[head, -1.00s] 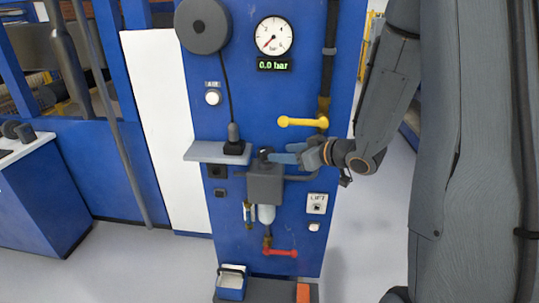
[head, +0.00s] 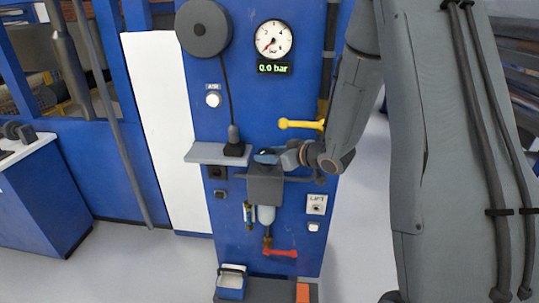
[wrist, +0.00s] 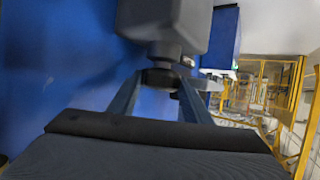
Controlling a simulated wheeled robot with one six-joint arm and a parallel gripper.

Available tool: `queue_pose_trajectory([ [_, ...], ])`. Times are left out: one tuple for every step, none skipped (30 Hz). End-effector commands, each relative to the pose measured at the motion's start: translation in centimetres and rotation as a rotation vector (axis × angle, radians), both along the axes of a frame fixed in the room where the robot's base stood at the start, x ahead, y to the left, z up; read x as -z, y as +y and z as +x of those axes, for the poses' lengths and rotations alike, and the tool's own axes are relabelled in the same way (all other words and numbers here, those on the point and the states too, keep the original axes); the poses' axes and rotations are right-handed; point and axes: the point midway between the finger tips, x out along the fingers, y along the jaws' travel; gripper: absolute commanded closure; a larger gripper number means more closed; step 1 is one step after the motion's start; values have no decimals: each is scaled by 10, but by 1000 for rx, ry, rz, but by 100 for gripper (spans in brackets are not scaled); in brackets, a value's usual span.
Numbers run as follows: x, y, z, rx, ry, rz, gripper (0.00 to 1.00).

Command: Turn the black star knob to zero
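The black star knob (wrist: 160,78) shows in the wrist view on a short stem of the dark grey regulator block (wrist: 165,22). In the head view the regulator block (head: 265,187) is on the blue panel, and my gripper hides most of the knob. My gripper (head: 268,157) reaches in from the right, just above the block. In the wrist view its two blue fingers (wrist: 160,92) are spread apart, one on each side of the knob. I cannot tell whether they touch it. The round gauge (head: 273,39) has a red needle at the lower left, and the display (head: 274,68) reads 0.0 bar.
A yellow lever (head: 300,124) is close above my gripper. A grey shelf (head: 215,153) is to its left. A red lever (head: 280,253) and a LIFT switch (head: 316,204) are lower down. A black reel (head: 205,28) hangs above. The floor to the right is clear.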

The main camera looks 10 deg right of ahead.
Motion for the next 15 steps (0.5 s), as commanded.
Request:
queue_pose_trajectory([
  [0,0,0,0,0,0,73],
  [0,0,0,0,0,0,78],
  [0,0,0,0,0,0,78],
  [0,0,0,-1,0,0,78],
  [0,0,0,-4,0,1,78],
  [0,0,0,-12,0,0,78],
  [-1,-1,0,-20,0,1,78],
  [-1,-1,1,-32,-1,1,78],
  [-2,-1,1,-50,-2,1,78],
  [-2,-2,2,-64,-3,1,78],
  [-2,-1,2,-78,-2,1,78],
  [-2,-2,2,-95,-1,1,78],
  [-2,-2,2,-105,-2,1,78],
  [-2,-2,2,-116,-1,1,78],
  [-2,-2,2,-125,-1,0,78],
])
